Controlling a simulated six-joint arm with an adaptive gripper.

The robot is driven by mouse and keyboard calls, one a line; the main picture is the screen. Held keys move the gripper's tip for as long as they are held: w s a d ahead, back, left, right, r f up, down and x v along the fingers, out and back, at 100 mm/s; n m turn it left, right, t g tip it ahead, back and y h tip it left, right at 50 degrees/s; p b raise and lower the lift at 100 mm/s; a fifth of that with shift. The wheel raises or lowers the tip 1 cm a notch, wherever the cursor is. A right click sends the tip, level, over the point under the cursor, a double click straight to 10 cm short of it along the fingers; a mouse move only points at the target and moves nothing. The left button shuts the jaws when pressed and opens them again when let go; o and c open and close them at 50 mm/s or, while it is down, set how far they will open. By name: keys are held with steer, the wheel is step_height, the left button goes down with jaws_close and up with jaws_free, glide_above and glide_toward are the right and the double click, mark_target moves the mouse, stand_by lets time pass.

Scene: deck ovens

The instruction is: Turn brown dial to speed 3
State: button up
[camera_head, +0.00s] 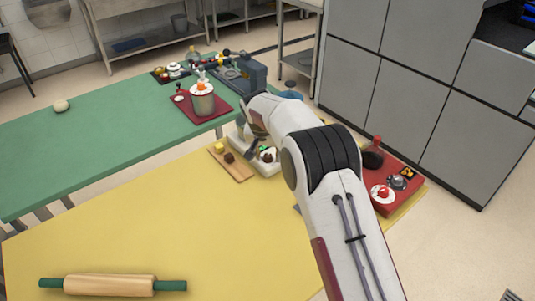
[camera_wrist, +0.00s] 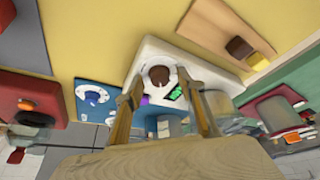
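The brown dial (camera_wrist: 159,75) sits on a white device (camera_wrist: 205,68) in the wrist view. The device also carries a small green-lit display (camera_wrist: 175,93) and a purple part. My gripper (camera_wrist: 160,84) is open. Its two fingers stand on either side of the dial in the picture, with a gap between them; I cannot tell whether either touches it. In the head view the white device (camera_head: 267,167) is on the yellow table, partly hidden by my arm. The speed marks cannot be read.
A wooden board (camera_head: 239,173) with a yellow and a brown block lies left of the device. A red panel (camera_head: 409,187) with knobs is at the right. A rolling pin (camera_head: 110,285) lies in front; the yellow table's middle is clear.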

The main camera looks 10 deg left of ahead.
steer(key=shift+r, duration=0.1)
steer(key=v, duration=1.1)
steer(key=shift+s+r, duration=0.25)
steer(key=shift+r, duration=0.05)
steer(key=shift+n, duration=0.3)
steer(key=s+d+f+n+g, duration=0.1)
steer(key=s+d+f+n, duration=0.1)
steer(key=s+f, duration=0.3)
steer(key=s+d+r, duration=0.5)
steer(key=s+d, duration=0.3)
steer(key=s, duration=0.5)
steer(key=s+d+r+m+t, duration=0.1)
steer(key=s+d+r, duration=0.4)
steer(key=s, duration=0.8)
steer(key=s+d+r+t, duration=0.1)
steer(key=s+d+r, duration=0.4)
steer(key=s+d, duration=0.7)
steer(key=shift+s+r, duration=0.4)
steer(key=shift+s, duration=0.1)
steer(key=shift+d, duration=0.1)
stand_by(1.3)
